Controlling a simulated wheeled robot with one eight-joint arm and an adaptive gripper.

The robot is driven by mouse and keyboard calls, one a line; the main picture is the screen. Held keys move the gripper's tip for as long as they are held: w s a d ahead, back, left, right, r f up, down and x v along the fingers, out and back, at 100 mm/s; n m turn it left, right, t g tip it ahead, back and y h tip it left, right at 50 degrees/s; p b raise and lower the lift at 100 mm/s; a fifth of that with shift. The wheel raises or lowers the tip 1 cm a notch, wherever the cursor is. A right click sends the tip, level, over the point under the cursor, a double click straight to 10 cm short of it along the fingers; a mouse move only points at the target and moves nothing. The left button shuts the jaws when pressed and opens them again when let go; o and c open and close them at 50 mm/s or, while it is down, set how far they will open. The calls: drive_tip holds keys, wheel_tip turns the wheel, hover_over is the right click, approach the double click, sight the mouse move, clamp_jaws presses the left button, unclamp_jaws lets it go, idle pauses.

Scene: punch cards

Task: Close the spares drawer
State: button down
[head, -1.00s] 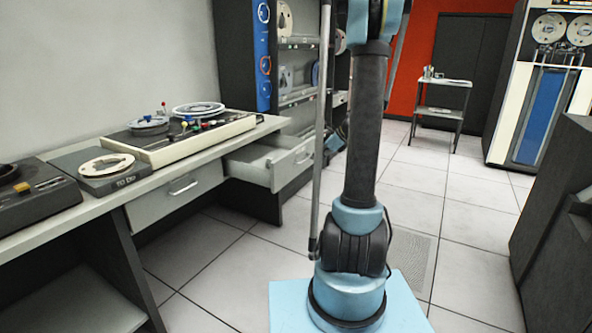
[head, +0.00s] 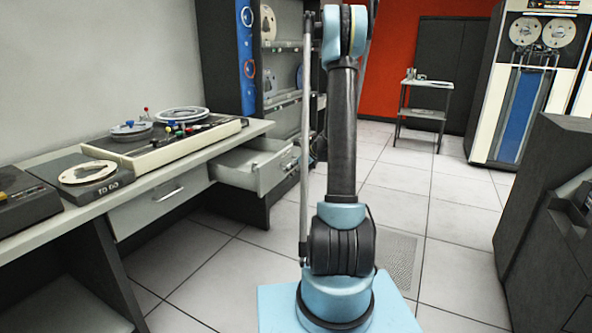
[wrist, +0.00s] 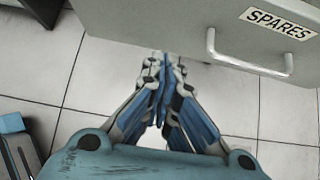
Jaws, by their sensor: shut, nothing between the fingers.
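The spares drawer (head: 268,176) is a pale grey drawer under the right end of the long desk, and it stands pulled out. In the wrist view its front (wrist: 180,22) fills the top, with the SPARES label and a bar handle (wrist: 250,66). My gripper (wrist: 165,60) is shut and empty. Its fingertips point at the lower edge of the drawer front, left of the handle in the picture. I cannot tell whether they touch it. In the head view my arm hides most of the gripper.
A second drawer (head: 160,203) beside it is shut. The desk (head: 60,215) carries a console (head: 165,143) and tape units. A dark shelf rack (head: 283,120) stands behind the open drawer. A dark cabinet (head: 545,235) stands at right.

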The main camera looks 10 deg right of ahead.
drive_tip(key=w+a, duration=0.2)
drive_tip(key=a, duration=0.1)
drive_tip(key=shift+w+a+f, duration=0.1)
drive_tip(key=shift+w+a, duration=0.05)
drive_tip(key=shift+w, duration=0.05)
drive_tip(key=shift+w, duration=0.15)
